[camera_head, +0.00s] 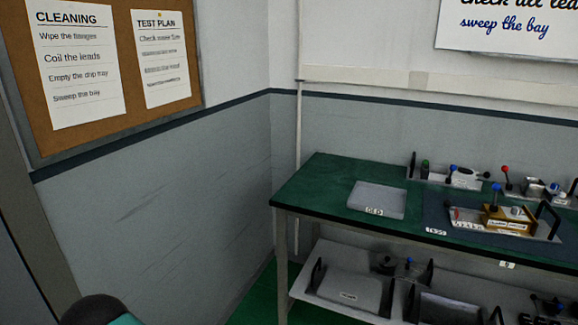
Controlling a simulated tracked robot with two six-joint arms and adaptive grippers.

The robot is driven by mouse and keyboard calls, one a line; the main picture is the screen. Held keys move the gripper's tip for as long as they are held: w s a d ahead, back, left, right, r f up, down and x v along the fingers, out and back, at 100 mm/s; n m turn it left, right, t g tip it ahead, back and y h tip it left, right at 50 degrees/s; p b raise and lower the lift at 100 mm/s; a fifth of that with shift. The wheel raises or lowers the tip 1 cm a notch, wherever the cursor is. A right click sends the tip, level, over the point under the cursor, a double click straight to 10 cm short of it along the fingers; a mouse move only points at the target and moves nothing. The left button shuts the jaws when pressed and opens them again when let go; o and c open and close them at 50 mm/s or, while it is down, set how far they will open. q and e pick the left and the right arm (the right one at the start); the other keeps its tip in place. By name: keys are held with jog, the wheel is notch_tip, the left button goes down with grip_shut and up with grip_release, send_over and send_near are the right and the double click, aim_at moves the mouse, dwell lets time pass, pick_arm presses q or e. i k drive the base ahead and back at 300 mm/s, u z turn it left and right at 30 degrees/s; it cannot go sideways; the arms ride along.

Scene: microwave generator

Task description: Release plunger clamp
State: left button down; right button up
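Several small devices with knobbed levers stand on the green bench top at the right, and I cannot tell which one is the plunger clamp. A tan block fixture (508,219) with a blue-knobbed lever (495,188) sits on a tray on the dark mat. Behind it is a silver part with a blue knob (454,168), and a red-knobbed lever (505,169) stands further right. Details are too small to tell whether any clamp is open or closed. Neither of my grippers is in view.
The green bench (325,192) has an empty grey plate (378,200) on its left part. The lower shelf (303,288) holds trays with black handles. Grey walls (165,200) meet left of the bench. A corkboard (133,121) hangs on the left wall. Green floor shows below.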

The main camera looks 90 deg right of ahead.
aim_at(496, 187)
jog(key=u, duration=0.25)
jog(key=i, duration=0.4)
jog(key=z, duration=3.2)
jog(key=i, duration=0.3)
jog(key=z, duration=1.75)
jog(key=k, duration=0.6)
jog(key=z, duration=0.35)
jog(key=i, duration=0.9)
jog(key=z, duration=0.35)
